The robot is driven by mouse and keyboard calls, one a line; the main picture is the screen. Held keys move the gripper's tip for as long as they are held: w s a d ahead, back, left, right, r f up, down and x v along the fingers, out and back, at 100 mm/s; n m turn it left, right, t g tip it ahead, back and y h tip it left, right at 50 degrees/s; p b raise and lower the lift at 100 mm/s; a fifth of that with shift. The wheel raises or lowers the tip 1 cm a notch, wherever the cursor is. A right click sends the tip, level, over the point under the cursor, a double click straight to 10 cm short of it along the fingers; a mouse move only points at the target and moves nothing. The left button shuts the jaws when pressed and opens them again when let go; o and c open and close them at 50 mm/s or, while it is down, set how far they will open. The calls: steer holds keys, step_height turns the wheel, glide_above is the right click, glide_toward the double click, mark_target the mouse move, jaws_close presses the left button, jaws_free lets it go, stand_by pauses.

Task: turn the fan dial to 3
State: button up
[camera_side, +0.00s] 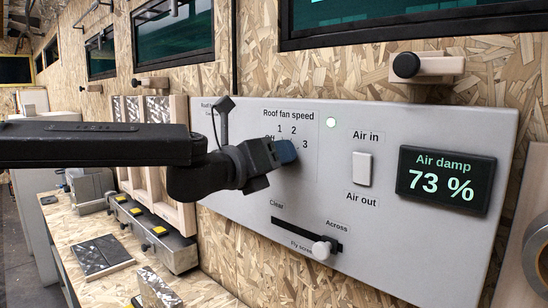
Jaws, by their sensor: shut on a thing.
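The fan dial (287,152) is a dark blue knob on the grey control panel (335,205), under the label "Roof fan speed". The marks 1, 2 and 3 show around it, and "Off" is partly covered at its left. My gripper (276,154) reaches in from the left and is shut on the dial. The fingers and arm hide much of the dial, and I cannot tell which mark its pointer faces.
Below is the fly screen slider (321,250). A bench (95,225) with boxes and tiles stands at lower left.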

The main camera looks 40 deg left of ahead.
steer(key=o, duration=0.9)
steer(key=shift+o, duration=0.2)
steer(key=s, duration=1.4)
steer(key=shift+w, duration=0.1)
